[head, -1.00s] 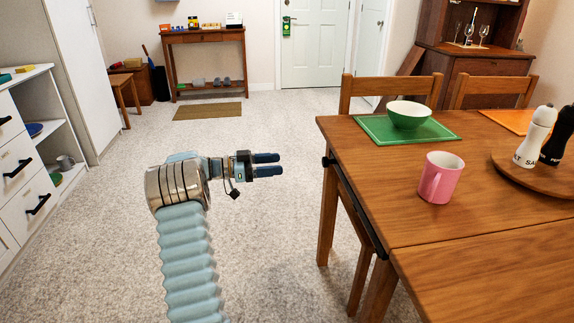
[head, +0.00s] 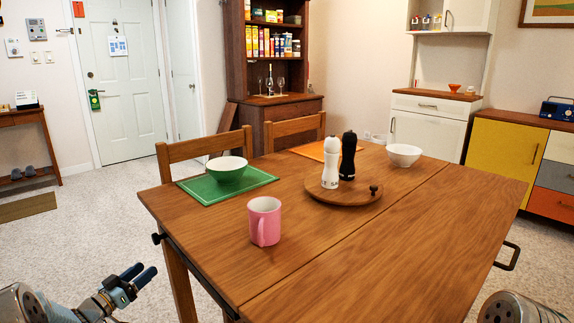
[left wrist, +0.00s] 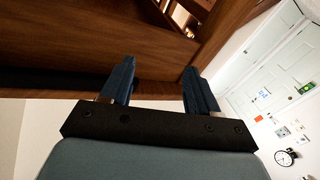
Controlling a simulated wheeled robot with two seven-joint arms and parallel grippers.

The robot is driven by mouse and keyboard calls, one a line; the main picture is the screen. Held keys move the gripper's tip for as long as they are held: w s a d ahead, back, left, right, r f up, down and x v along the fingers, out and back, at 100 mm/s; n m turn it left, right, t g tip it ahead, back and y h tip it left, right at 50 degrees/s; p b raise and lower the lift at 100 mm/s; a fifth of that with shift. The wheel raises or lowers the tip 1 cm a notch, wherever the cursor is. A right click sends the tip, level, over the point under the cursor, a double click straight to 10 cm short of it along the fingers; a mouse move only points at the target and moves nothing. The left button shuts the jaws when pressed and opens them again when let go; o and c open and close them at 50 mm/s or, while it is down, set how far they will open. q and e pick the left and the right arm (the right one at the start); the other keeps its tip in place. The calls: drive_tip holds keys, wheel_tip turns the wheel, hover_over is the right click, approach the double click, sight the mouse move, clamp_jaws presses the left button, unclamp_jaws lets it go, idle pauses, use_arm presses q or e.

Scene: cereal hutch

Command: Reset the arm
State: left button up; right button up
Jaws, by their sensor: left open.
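My left gripper (head: 141,272) is at the lower left of the head view, beside and left of the wooden table (head: 330,262), apart from its edge. In the left wrist view my left gripper (left wrist: 160,88) shows two dark fingers standing apart with nothing between them. Brown wood of the table (left wrist: 90,45) fills the upper part of that view beyond the fingers. A rounded metal part of my right arm (head: 516,308) shows at the lower right of the head view. My right gripper is not in view.
On the table are a pink mug (head: 264,222), a green bowl (head: 227,170) on a green mat (head: 200,190), a white bowl (head: 403,155), and white (head: 331,165) and black (head: 348,158) mills on a round wooden board (head: 343,193). Chairs stand behind.

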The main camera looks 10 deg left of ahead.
use_arm(q)
drive_tip(key=s+d+f+n+g+y, duration=0.2)
drive_tip(key=s+d+f+n+g, duration=0.15)
drive_tip(key=d+f, duration=0.65)
drive_tip(key=s+d+f+n+g+y, duration=0.2)
drive_tip(key=d+f+g, duration=0.2)
drive_tip(key=d+f, duration=0.65)
drive_tip(key=s+d+f+g+h, duration=0.1)
drive_tip(key=s+d+f+g, duration=0.3)
drive_tip(key=s, duration=0.5)
drive_tip(key=s+d+f+g, duration=0.3)
drive_tip(key=s+d, duration=0.3)
drive_tip(key=s, duration=0.3)
drive_tip(key=s+d+f+g+h, duration=0.1)
drive_tip(key=s+d+f+g, duration=0.25)
drive_tip(key=s, duration=0.55)
drive_tip(key=w+d+r+m, duration=0.2)
drive_tip(key=d+r, duration=0.1)
drive_tip(key=d, duration=0.1)
drive_tip(key=shift+w+d+t, duration=0.25)
drive_tip(key=shift+d+t, duration=0.1)
drive_tip(key=shift+t, duration=0.05)
drive_tip(key=shift+m, duration=0.25)
